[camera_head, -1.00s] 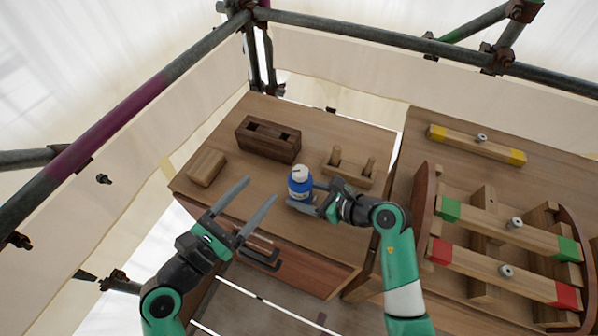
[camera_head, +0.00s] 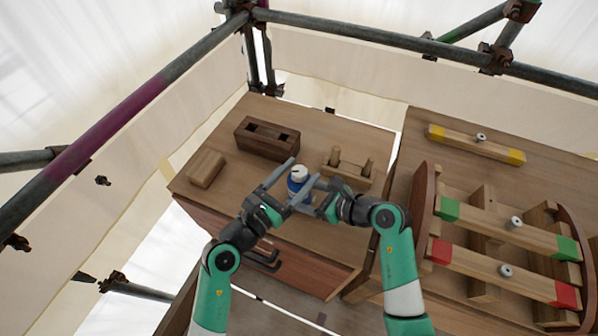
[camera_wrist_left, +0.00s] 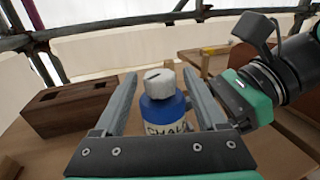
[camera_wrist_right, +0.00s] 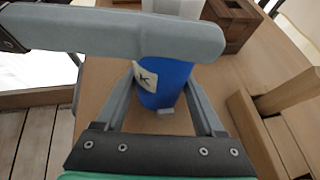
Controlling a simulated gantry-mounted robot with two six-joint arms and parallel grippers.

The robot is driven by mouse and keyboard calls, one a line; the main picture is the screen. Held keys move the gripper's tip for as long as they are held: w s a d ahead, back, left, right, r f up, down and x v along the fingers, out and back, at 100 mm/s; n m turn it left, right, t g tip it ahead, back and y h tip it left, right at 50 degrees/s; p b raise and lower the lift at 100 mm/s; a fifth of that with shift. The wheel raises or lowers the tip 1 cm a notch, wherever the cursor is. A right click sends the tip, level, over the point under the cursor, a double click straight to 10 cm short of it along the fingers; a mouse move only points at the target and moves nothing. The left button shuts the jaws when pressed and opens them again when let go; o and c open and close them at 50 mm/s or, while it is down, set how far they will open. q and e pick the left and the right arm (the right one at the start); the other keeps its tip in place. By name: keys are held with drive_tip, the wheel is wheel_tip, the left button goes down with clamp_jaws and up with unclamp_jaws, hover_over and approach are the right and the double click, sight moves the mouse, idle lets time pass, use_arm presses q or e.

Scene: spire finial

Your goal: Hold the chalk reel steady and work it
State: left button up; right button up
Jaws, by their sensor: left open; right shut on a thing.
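The chalk reel, a blue bottle-like body with a white cap (camera_head: 298,173), stands upright on the wooden bench. Its label reading "CHALK" shows in the left wrist view (camera_wrist_left: 165,115). My right gripper (camera_head: 308,205) is shut on the reel's blue body from the right, low down; the right wrist view shows the blue body (camera_wrist_right: 165,82) between its fingers. My left gripper (camera_head: 291,175) is open, with its fingers on either side of the reel near cap height. One left finger crosses the right wrist view and hides part of the reel's top.
A dark slotted wooden block (camera_head: 267,138) stands behind the reel, and a plain wooden block (camera_head: 206,168) lies at the left. A small wooden rack (camera_head: 347,168) is close on the right. Beams with green and red ends (camera_head: 510,232) lie farther right.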

use_arm(q)
drive_tip(key=shift+w+d, duration=0.15)
clamp_jaws()
idle(0.4)
drive_tip(key=shift+f+m+h, duration=0.1)
drive_tip(key=shift+m+h, duration=0.2)
drive_tip(key=shift+g, duration=0.5)
drive_tip(key=shift+w+m+g+h, duration=0.1)
drive_tip(key=shift+m+g+h, duration=1)
drive_tip(key=shift+h, duration=0.1)
drive_tip(key=m+g+h, duration=0.2)
drive_tip(key=g, duration=0.1)
drive_tip(key=shift+f+m+g, duration=0.1)
drive_tip(key=shift+m+g, duration=0.2)
drive_tip(key=shift+m, duration=0.1)
drive_tip(key=shift+g+h, duration=0.3)
drive_tip(key=shift+m+g, duration=0.3)
drive_tip(key=shift+m, duration=0.1)
